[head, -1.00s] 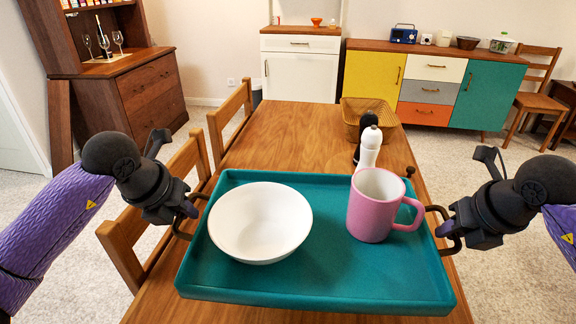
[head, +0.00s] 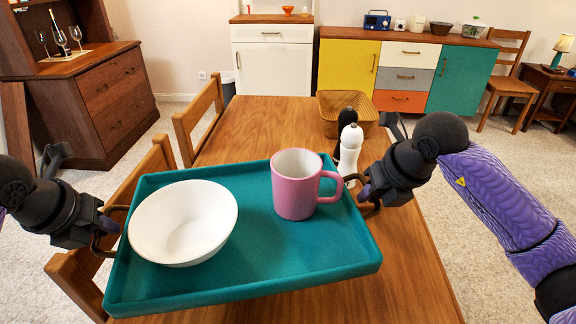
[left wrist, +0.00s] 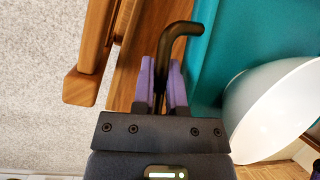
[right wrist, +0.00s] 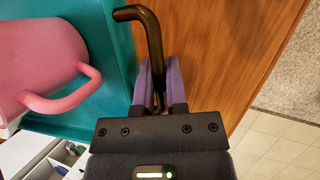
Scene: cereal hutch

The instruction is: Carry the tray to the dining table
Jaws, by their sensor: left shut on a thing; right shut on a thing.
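The teal tray (head: 262,250) carries a white bowl (head: 183,222) on its left and a pink mug (head: 297,184) on its right. It appears above the wooden dining table (head: 262,122), turned a little; I cannot tell whether it touches the top. My left gripper (head: 106,222) is shut on the tray's left handle, and the dark handle shows between its fingers in the left wrist view (left wrist: 165,80). My right gripper (head: 366,194) is shut on the right handle, which also shows in the right wrist view (right wrist: 156,85). The bowl and mug stand upright.
A white mill (head: 350,148), a black mill (head: 346,120) and a wicker basket (head: 347,112) stand on the table just beyond the tray. Wooden chairs (head: 200,112) line the table's left side. The far table middle is clear.

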